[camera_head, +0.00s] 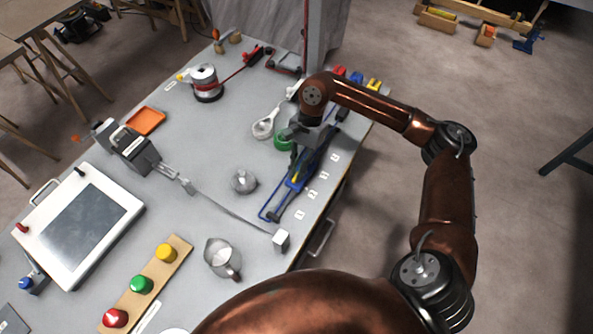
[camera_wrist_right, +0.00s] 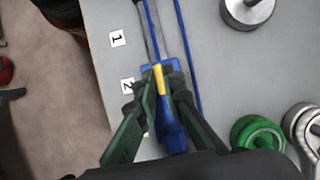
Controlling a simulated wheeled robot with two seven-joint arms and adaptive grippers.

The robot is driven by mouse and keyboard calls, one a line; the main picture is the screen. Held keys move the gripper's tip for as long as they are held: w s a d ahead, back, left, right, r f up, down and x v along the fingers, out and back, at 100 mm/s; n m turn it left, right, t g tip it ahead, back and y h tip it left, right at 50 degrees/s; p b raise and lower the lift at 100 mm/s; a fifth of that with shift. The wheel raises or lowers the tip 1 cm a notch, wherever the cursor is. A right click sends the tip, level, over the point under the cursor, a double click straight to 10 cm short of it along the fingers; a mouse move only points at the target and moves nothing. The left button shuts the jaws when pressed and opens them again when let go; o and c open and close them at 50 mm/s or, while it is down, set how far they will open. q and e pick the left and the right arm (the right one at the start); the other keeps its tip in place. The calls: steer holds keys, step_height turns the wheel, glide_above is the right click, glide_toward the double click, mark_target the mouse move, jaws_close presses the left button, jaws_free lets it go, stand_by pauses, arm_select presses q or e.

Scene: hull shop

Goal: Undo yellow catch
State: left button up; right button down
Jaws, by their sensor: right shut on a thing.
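The yellow catch (camera_wrist_right: 160,80) is a small yellow strip on a blue tool with a long frame (camera_wrist_right: 172,30), seen in the wrist view. The fingers hide part of the catch and tool. The right gripper also shows in the head view (camera_head: 297,158). My left gripper is not in view.
Numbered white labels (camera_head: 311,195) line the bench edge beside the tool. A green ring (camera_head: 283,142) and a white-handled item (camera_head: 264,128) are close to the gripper. A metal weight (camera_head: 243,181), a jug (camera_head: 222,258) and a grey clamp-like device (camera_head: 134,150) stand left of the tool.

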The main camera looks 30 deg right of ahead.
steer(key=c, duration=2)
jaws_free()
steer(key=shift+c, duration=0.2)
steer(key=shift+r, duration=0.15)
steer(key=v, duration=1.1)
steer(key=shift+r, duration=0.35)
steer(key=shift+d, duration=0.1)
